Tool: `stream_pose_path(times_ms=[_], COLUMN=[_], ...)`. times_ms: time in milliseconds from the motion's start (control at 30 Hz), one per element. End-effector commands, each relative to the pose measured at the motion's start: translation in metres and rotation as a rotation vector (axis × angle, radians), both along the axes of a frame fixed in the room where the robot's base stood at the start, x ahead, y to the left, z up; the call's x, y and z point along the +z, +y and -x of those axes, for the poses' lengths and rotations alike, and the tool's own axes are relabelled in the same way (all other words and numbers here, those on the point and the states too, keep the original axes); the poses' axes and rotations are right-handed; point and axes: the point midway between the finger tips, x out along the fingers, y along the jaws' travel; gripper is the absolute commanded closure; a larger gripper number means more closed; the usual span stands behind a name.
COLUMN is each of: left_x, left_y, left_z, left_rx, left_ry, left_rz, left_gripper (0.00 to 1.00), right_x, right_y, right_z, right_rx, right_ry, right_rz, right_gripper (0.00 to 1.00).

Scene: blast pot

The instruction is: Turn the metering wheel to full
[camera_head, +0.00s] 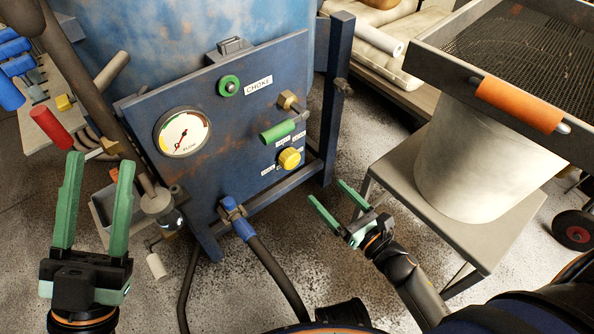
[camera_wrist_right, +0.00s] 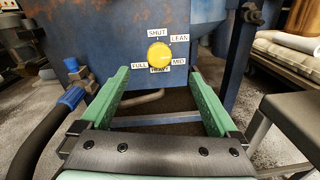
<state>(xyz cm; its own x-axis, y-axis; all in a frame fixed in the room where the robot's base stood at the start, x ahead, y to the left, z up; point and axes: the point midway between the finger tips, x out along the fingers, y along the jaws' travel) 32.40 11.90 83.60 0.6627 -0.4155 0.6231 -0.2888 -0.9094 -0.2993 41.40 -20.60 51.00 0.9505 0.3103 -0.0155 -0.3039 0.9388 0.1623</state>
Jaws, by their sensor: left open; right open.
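The metering wheel (camera_head: 289,158) is a yellow round knob low on the right of the blue panel. In the right wrist view the wheel (camera_wrist_right: 159,54) is ringed by labels: SHUT above, LEAN upper right, MID right, FULL left, and one partly hidden below. Its pointer setting cannot be told. My right gripper (camera_head: 328,192) is open and empty, below and right of the wheel and apart from it. In the wrist view its fingers (camera_wrist_right: 160,72) point toward the wheel, one on each side of it. My left gripper (camera_head: 100,160) is open and empty at the far left.
The blue panel (camera_head: 215,90) carries a flow gauge (camera_head: 182,132), a green CHOKE knob (camera_head: 229,86) and a green-handled lever (camera_head: 278,132) just above the wheel. A blue-collared hose (camera_head: 243,229) leaves its bottom. A stand (camera_head: 470,240) with a bucket (camera_head: 470,155) is at right.

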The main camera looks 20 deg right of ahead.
Motion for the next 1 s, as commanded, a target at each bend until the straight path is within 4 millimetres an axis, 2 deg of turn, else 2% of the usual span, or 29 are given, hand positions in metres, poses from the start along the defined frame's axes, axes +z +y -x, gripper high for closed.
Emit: stream_pose_path(times_ms=[33, 67, 233, 333, 700, 1000], left_x=[-0.006, -0.005, 0.000, -0.001, -0.016, -0.023], left_y=[-0.001, -0.001, -0.002, -0.002, -0.004, -0.005], left_z=[0.005, 0.008, 0.014, 0.014, 0.013, 0.012], left_rx=[-0.008, -0.012, -0.021, -0.021, -0.015, -0.012], left_ry=[-0.031, -0.044, -0.078, -0.078, -0.071, -0.068], left_rz=[0.002, 0.003, 0.005, 0.004, -0.008, -0.014], left_gripper=[0.50, 0.50, 0.50, 0.50, 0.50, 0.50], right_x=[-0.013, -0.014, -0.016, -0.015, -0.015, -0.015], right_y=[0.001, 0.002, 0.005, 0.008, 0.032, 0.044], right_z=[-0.001, -0.001, -0.005, -0.014, -0.082, -0.115], right_rx=[0.013, 0.019, 0.036, 0.036, 0.035, 0.034], right_ry=[-0.025, -0.036, -0.069, -0.071, -0.071, -0.067], right_rz=[0.051, 0.078, 0.148, 0.151, 0.148, 0.147], right_gripper=[0.04, 0.04, 0.04, 0.04, 0.04, 0.04])
